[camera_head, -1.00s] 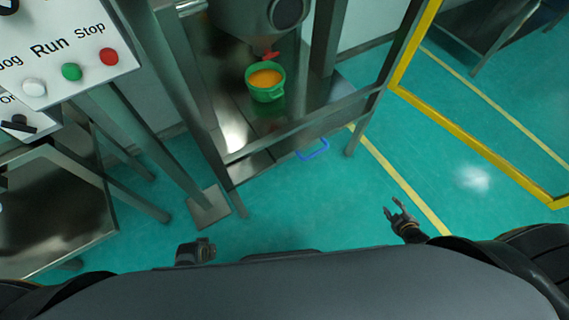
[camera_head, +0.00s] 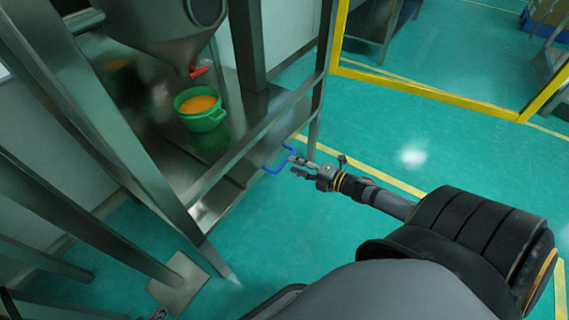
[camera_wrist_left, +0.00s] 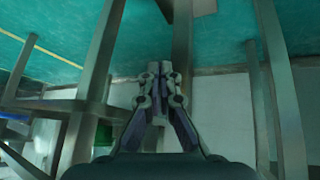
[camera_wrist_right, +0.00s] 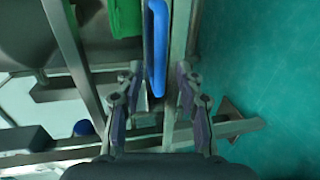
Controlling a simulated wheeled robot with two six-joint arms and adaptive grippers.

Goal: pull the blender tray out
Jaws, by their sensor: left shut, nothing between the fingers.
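The blender tray is a metal drawer-like piece low in the steel frame; its front (camera_head: 248,163) shows below a rail, and its extent inside is unclear. A blue U-shaped handle (camera_head: 279,164) sticks out from the front. My right gripper (camera_head: 293,165) is open, close to the handle's right end. In the right wrist view the handle (camera_wrist_right: 157,50) shows between the spread fingers of this gripper (camera_wrist_right: 157,75), with no visible grip on it. My left gripper (camera_head: 158,313) is at the bottom edge, low and away from the tray. It is shut and empty in its wrist view (camera_wrist_left: 155,70).
A green pot (camera_head: 204,122) with orange contents stands under the metal hopper (camera_head: 160,30) with its red outlet. Steel frame legs stand left, one on a foot plate (camera_head: 180,283). Yellow barrier rails (camera_head: 430,90) stand at the back right. The floor on the right is clear.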

